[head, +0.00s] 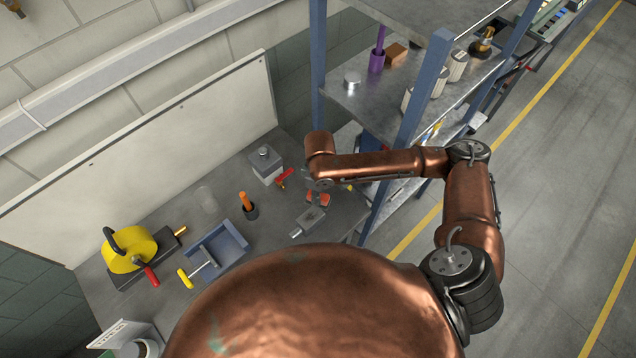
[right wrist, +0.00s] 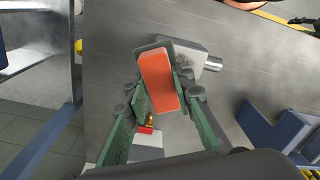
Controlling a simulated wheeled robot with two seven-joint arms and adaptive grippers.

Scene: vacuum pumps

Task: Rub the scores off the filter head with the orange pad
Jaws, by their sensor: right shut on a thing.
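The orange pad (right wrist: 160,82), an orange block with a dark backing, is held between the green fingers of my right gripper (right wrist: 162,92). The pad also shows in the head view (head: 322,198) under my right wrist. The filter head (right wrist: 205,64) is a grey metal block with a round silver spout; it lies on the bench and shows in the head view (head: 310,219). Dark scores (right wrist: 184,61) mark its top beside the pad. The pad covers part of the block in the wrist view; I cannot tell whether they touch. My left gripper is out of view.
A blue tray (head: 232,240), an orange-handled tool (head: 245,201) in a dark cup, a yellow round device (head: 125,258) and a grey box (head: 266,160) stand on the bench (head: 165,300). A blue-posted shelf (head: 395,105) rises close beside my right arm.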

